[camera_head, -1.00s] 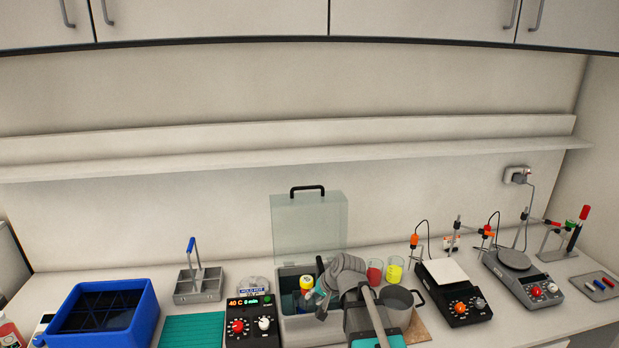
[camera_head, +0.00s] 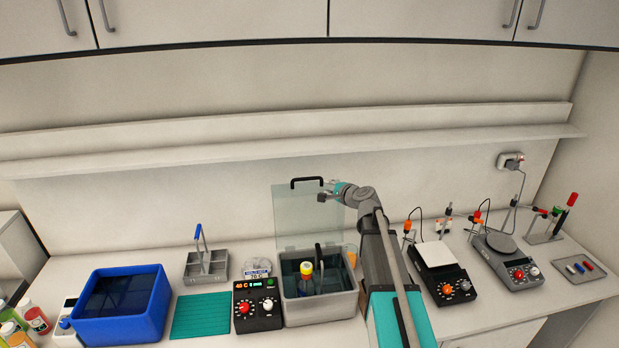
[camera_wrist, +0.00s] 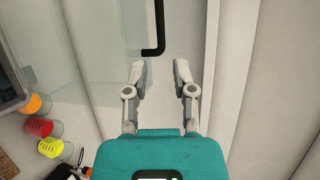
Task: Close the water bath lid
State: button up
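The water bath (camera_head: 290,312) is a grey box on the bench, with a bottle with a yellow cap (camera_head: 306,268) standing inside. Its clear lid (camera_head: 300,220) stands upright at the back, open. The black lid handle (camera_head: 307,181) is on the lid's top edge; in the wrist view the handle (camera_wrist: 160,30) shows just ahead of the fingers. My gripper (camera_head: 322,196) is raised at the lid's upper right, close to the handle. In the wrist view my gripper (camera_wrist: 160,68) has its two fingers apart with nothing between them. I cannot tell whether it touches the lid.
A control unit with red digits (camera_head: 258,306) stands left of the bath. A blue tub (camera_head: 123,330) and teal mat (camera_head: 200,315) lie further left. Two instruments (camera_head: 447,280) with probes stand right of my arm. Red (camera_wrist: 40,126) and yellow (camera_wrist: 50,147) beakers show in the wrist view. A wall shelf runs above.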

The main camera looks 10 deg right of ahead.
aim_at(308, 179)
jog(key=shift+w+f, duration=0.1)
jog(key=b+x, duration=0.3)
jog(key=x, duration=1)
jog(key=shift+w+a+f+b, duration=0.1)
jog(key=shift+w+a+b, duration=0.15)
jog(key=shift+b, duration=0.1)
jog(key=shift+s, duration=0.1)
grip_shut()
